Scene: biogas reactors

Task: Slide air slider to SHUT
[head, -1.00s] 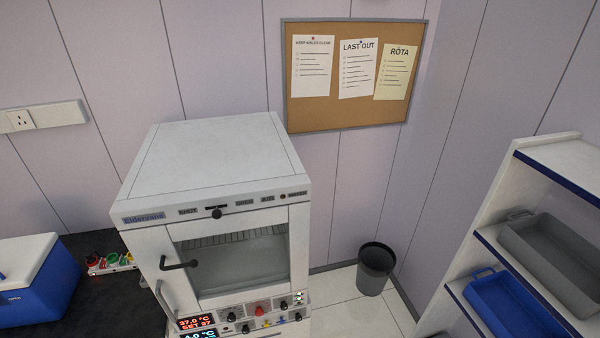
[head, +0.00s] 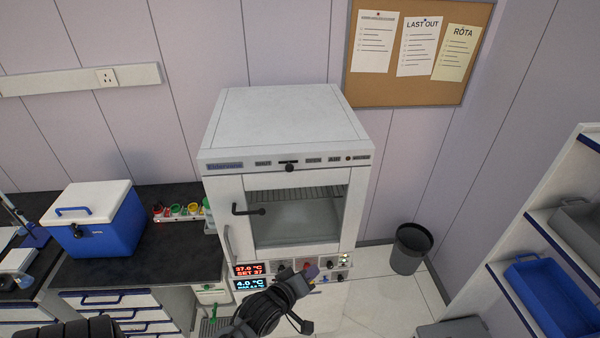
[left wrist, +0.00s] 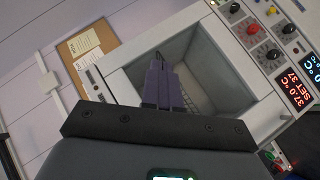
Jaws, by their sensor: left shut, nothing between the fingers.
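The white incubator-like cabinet (head: 287,125) stands in the middle of the head view. The air slider (head: 289,167) is a small black knob on its upper front strip, between the SHUT label (head: 263,163) on the left and the OPEN label (head: 313,160) on the right. My left gripper (head: 311,271) is in front of the cabinet's lower control panel, well below the slider and apart from it. Its fingers are together and empty in the left wrist view (left wrist: 158,66), seen against the cabinet's window. My right gripper is not in view.
A black door handle (head: 249,210) sticks out below the slider strip. Knobs and red and blue displays (head: 249,276) line the lower panel. A blue cool box (head: 95,222) stands on the left bench. A bin (head: 411,249) and shelves (head: 540,245) are at the right.

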